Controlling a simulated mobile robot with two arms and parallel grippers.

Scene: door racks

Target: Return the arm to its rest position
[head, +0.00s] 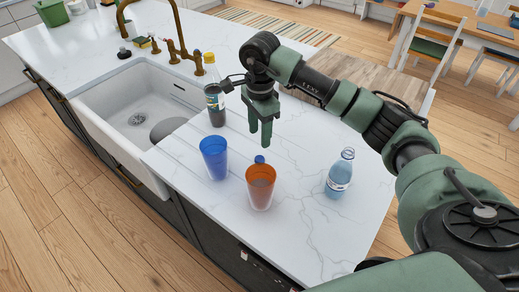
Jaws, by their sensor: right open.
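My right arm reaches in from the right over the white counter (305,240). My right gripper (261,135) points down above the counter, behind the orange cup (260,187). Its two fingers are open, with nothing seen between them. A blue cup (214,158) stands to the left of the orange cup. A small blue object (259,159) is just behind the orange cup, partly hidden. My left gripper is not in view.
A dark bottle with a yellow cap (214,98) stands near the sink (110,145), left of the gripper. A brass faucet (177,30) rises behind the sink. Chairs (442,45) and a table stand at the back right.

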